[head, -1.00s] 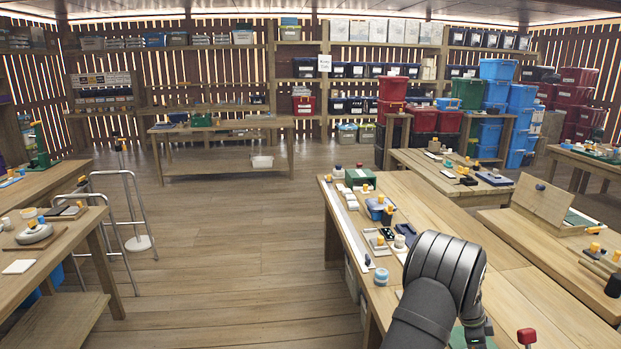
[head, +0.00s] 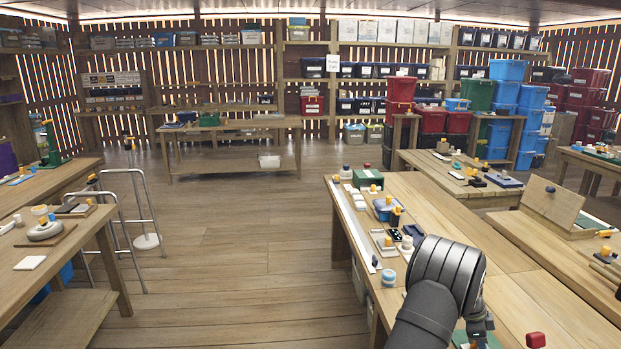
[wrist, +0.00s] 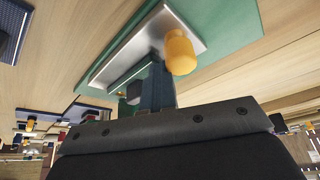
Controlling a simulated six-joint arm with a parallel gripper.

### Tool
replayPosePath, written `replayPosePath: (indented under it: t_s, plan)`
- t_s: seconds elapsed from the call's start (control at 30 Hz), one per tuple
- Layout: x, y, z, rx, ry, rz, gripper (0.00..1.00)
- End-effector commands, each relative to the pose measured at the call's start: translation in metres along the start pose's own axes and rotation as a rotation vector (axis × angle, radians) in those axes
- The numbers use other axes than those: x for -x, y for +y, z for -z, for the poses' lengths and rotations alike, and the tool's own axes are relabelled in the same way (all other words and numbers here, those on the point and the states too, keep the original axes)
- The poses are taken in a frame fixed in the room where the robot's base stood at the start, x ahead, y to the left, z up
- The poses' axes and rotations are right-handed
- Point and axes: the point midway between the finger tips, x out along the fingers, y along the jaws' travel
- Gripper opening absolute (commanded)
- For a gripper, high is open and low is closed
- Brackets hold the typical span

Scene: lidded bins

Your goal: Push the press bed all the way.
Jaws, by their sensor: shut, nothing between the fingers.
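In the wrist view a green base (wrist: 222,52) lies on the wooden bench. A silver metal bed (wrist: 190,32) with raised edges, which looks like the press bed, sits on it. A yellow-orange knob (wrist: 181,52) stands at the bed's near side. My gripper (wrist: 155,62) is shut and empty, its fingers beside the knob and over the bed's edge. I cannot tell whether they touch the bed. In the head view my gripper (head: 482,328) is low at the bottom edge, above a small part of the green base (head: 459,336). My arm hides most of the press there.
A red knob (head: 536,340) stands right of my gripper. Small parts and a blue container (head: 384,210) lie along the bench's left side. A green box (head: 367,179) stands at its far end. The bench top (head: 520,290) right of my arm is largely clear.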

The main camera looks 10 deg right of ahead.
Motion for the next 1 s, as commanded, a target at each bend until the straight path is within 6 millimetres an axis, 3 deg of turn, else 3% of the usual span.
replayPosePath:
  t_s: [1.0]
  plan:
    - [0.005,-0.027,-0.015,0.0,-0.001,0.0,0.0]
